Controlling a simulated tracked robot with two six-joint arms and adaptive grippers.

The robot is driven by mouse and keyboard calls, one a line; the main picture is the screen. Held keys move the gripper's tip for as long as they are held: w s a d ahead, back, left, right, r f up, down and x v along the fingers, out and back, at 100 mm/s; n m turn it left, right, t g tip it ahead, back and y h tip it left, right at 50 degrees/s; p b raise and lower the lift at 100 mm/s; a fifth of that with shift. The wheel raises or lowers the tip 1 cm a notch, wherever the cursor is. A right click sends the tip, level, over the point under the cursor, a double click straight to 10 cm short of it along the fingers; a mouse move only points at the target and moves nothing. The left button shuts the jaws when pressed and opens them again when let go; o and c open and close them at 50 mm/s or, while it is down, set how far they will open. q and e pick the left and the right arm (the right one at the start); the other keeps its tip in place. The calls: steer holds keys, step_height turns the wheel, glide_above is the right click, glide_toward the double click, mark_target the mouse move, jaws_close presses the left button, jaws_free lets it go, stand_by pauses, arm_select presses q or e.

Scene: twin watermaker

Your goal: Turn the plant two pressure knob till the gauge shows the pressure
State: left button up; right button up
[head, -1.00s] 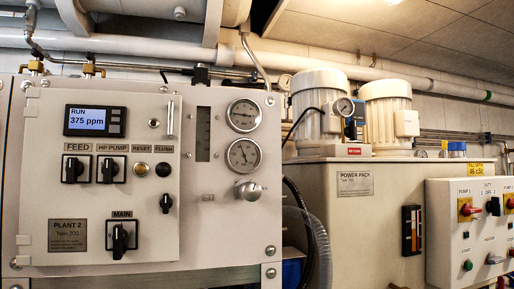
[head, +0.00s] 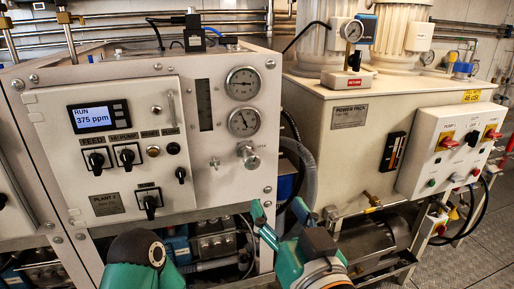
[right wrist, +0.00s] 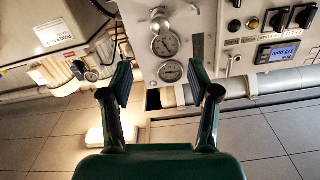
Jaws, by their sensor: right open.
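The plant 2 panel (head: 130,125) faces me in the head view. A silver pressure knob (head: 247,155) sits at its right side, under a lower gauge (head: 244,122) and an upper gauge (head: 243,82). The gauge readings are too small to tell. My right gripper (head: 280,212) is open and empty, below and in front of the knob, apart from it. In the right wrist view the scene is upside down. The knob (right wrist: 160,22) and gauges (right wrist: 165,45) lie beyond the open fingers (right wrist: 161,75). My left gripper is not visible; only a green link of my left arm shows.
The plant panel carries a display (head: 99,116) reading RUN 375 ppm and several black switches. A grey hose (head: 303,165) hangs right of the panel. The power pack (head: 350,116) and its switch box (head: 450,150) stand farther right. Floor is open at lower right.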

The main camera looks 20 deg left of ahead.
mark_target(253, 164)
steer(key=p+x, duration=0.4)
steer(key=x, duration=1.2)
steer(key=shift+w+a+f, duration=0.1)
steer(key=shift+w, duration=0.1)
